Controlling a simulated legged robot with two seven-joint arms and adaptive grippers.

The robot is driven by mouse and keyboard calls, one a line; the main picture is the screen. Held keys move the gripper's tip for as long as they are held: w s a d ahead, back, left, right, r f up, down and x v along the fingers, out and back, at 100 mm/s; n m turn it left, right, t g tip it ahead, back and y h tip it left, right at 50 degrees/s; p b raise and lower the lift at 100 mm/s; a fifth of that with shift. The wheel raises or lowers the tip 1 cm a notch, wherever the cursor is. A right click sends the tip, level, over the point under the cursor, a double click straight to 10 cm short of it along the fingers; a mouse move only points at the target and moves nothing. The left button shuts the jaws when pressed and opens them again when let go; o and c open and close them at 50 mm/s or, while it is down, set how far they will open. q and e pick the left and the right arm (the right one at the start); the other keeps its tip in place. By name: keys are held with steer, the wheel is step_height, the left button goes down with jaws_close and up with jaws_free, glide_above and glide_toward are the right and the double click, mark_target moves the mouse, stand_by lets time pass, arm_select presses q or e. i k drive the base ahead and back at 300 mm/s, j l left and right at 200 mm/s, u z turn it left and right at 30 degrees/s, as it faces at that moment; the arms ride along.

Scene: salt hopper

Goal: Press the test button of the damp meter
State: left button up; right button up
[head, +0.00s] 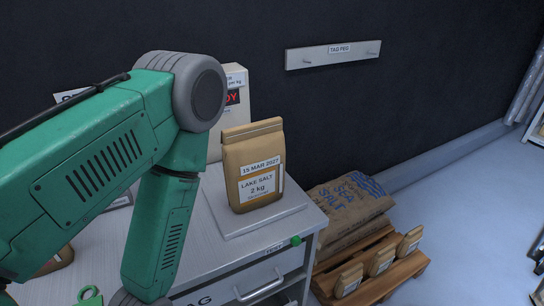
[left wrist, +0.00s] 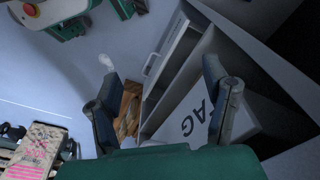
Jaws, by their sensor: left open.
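No device marked as a damp meter can be read in these views. A pale box (head: 234,82) with a red lit display stands at the back of the counter, partly hidden behind my left arm. A green button-like knob (head: 296,241) sits on the counter's front edge, beside a small label too small to read. My left gripper (left wrist: 160,68) is open and empty in the left wrist view, its fingers spread above a white surface lettered "AG" (left wrist: 195,118). The left gripper is out of the head view, below its lower edge. My right gripper is not seen.
A paper bag of lake salt (head: 253,165) stands on a plate on the counter (head: 190,260). Below is a drawer with a handle (head: 262,288). Sacks (head: 345,210) and small bags rest on a wooden pallet (head: 375,283) at right. A tag peg rail (head: 333,54) hangs on the wall.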

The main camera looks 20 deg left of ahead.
mark_target(296, 240)
steer(key=k+u, duration=0.45)
steer(key=u, duration=1.2)
steer(key=k, duration=0.05)
